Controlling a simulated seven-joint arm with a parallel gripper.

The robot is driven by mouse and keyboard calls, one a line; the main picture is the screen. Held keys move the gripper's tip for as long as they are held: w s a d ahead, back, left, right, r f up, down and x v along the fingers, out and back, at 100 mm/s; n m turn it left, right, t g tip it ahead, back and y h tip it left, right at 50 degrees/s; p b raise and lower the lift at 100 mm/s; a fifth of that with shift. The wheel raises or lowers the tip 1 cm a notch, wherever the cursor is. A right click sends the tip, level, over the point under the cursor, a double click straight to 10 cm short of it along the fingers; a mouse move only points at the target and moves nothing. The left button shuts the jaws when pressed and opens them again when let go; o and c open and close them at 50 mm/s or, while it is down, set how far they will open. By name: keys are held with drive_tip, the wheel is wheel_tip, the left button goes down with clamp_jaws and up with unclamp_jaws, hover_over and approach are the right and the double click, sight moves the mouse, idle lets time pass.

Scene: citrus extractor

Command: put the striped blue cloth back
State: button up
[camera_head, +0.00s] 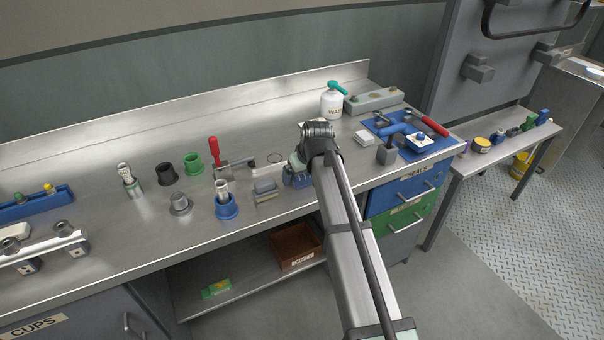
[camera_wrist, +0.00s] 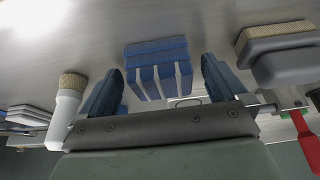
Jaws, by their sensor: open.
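The striped blue cloth (camera_wrist: 158,72) is a folded blue block with white stripes, lying on the steel bench. In the wrist view it sits between the two dark blue fingers of my gripper (camera_wrist: 162,88), slightly beyond their tips, with a gap on each side. My gripper is open and holds nothing. In the head view my gripper (camera_head: 299,178) is low over the bench near its front edge. There my arm and fingers hide much of the cloth, and I cannot separate its blue from the fingers.
A grey block brush (camera_head: 265,191) stands close left of my gripper, with a blue cup (camera_head: 227,208) beyond. A wash bottle (camera_head: 331,104) stands behind. A blue mat (camera_head: 408,150) with tools lies right. A brown box labelled dirty (camera_head: 297,247) sits on the lower shelf.

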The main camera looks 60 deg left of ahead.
drive_tip(key=shift+r, duration=0.1)
drive_tip(key=v, duration=1.3)
drive_tip(key=shift+s+d+r, duration=0.15)
drive_tip(key=shift+r, duration=0.15)
